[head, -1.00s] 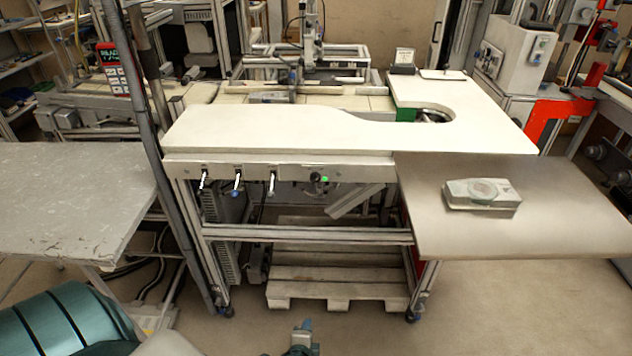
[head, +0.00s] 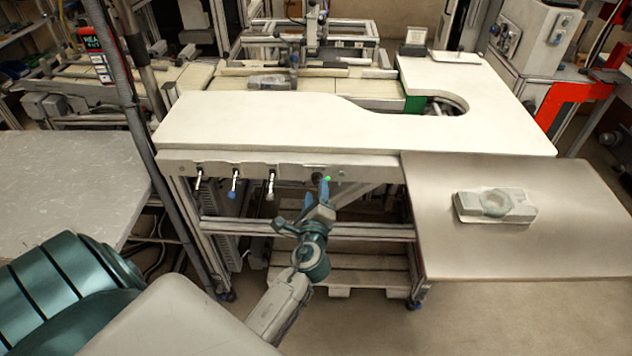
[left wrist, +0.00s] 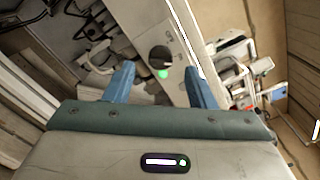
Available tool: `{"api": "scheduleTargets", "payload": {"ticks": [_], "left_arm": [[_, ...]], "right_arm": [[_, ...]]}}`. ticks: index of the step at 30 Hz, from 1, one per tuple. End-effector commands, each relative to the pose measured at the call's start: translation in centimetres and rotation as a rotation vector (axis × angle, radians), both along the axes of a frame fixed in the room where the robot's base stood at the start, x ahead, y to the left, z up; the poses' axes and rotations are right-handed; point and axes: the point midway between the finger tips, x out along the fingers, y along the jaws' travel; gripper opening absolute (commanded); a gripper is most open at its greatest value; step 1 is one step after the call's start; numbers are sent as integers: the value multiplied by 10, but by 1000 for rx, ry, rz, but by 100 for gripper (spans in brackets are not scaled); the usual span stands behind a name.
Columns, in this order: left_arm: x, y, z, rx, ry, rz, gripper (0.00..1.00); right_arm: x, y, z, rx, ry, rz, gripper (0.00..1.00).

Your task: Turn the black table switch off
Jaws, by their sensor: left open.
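The black switch (head: 317,177) is a round knob on the front rail of the white table, beside a small lit green lamp (head: 327,179). In the left wrist view the black switch (left wrist: 160,57) shows just beyond the fingertips, between them sideways, with the green lamp (left wrist: 163,73) next to it. My left gripper (head: 323,188) is in front of the switch, its blue fingers pointing up toward the rail and partly covering that area. It also shows in the left wrist view (left wrist: 163,75), open with nothing between the fingers. My right gripper is out of view.
Several levers, including a blue one (head: 234,187), hang from the same rail to the left. A grey shelf (head: 430,220) with a light box (head: 495,206) juts out at the right. A grey table (head: 80,180) stands at the left. A wooden pallet (head: 350,272) lies under the table.

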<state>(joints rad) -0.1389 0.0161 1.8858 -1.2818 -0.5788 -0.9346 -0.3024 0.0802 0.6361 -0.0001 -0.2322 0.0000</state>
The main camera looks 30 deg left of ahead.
Motion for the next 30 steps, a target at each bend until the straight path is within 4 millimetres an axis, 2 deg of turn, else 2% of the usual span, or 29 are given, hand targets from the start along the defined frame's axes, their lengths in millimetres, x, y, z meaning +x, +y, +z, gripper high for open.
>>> {"api": "scheduleTargets", "payload": {"ticks": [6, 17, 24, 30], "left_arm": [[23, 14, 1, -1, -1, 0, 50], [27, 17, -1, -3, 1, 0, 50], [26, 16, -1, -3, 1, 0, 6], [26, 16, -1, -10, -3, 0, 6]], "right_arm": [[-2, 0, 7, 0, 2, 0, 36], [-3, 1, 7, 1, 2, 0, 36], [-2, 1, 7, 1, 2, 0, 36], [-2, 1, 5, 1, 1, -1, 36]]}}
